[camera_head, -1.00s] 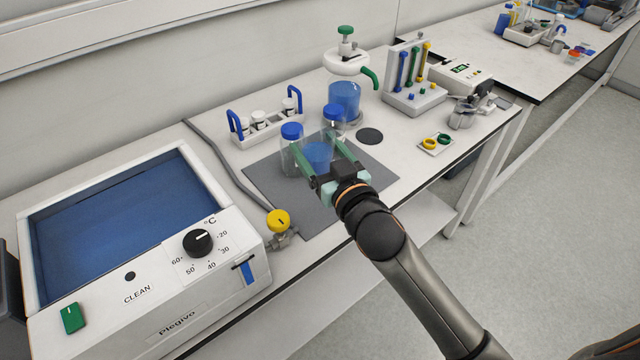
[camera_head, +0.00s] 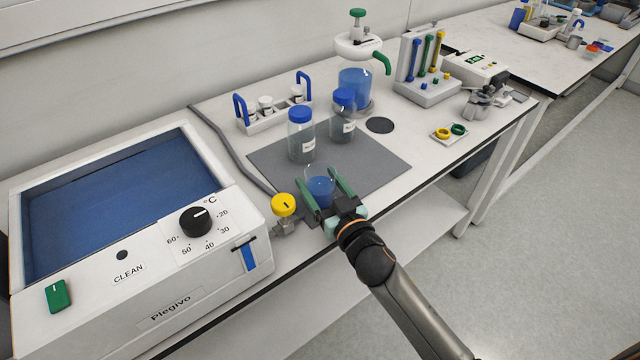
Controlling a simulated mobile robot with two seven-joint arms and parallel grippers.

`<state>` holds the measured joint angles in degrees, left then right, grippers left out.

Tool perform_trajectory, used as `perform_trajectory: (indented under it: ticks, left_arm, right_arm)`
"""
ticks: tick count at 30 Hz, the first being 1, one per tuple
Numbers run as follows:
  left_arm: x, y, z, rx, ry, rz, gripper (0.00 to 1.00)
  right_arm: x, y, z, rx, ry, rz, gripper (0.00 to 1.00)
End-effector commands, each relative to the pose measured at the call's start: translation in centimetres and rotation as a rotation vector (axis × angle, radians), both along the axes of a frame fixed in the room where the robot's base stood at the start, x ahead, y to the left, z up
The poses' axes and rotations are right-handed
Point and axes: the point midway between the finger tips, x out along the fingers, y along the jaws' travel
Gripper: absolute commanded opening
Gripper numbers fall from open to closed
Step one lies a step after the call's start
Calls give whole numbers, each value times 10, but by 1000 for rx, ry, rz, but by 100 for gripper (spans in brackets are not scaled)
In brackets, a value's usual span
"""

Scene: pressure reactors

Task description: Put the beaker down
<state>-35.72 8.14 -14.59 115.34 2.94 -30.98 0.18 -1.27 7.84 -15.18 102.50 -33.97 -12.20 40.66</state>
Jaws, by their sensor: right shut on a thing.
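My right gripper (camera_head: 328,190) is shut on a small clear beaker (camera_head: 320,190) holding blue liquid. Its two green fingers lie on either side of the beaker. The beaker is upright, over the front part of the grey mat (camera_head: 385,165), near the bench's front edge. I cannot tell whether its base touches the mat. My left gripper is not in view.
Two blue-capped bottles (camera_head: 301,140) (camera_head: 343,118) stand on the mat behind the beaker. A yellow-knobbed valve (camera_head: 284,206) is close on the left, beside the water bath (camera_head: 150,290). The mat's right part is clear. A reactor vessel (camera_head: 356,85) stands behind.

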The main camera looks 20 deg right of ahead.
Motion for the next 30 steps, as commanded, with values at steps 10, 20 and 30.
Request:
perform_trajectory:
  ticks: [10, 20, 30]
  left_arm:
    - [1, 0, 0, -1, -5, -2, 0]
    - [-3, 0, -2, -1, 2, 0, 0]
    - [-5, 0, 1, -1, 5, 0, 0]
  right_arm:
    - [0, 0, -2, 1, -1, 0, 84]
    - [0, 0, -2, 0, 0, 0, 100]
    - [-26, -4, 1, 2, 2, 0, 100]
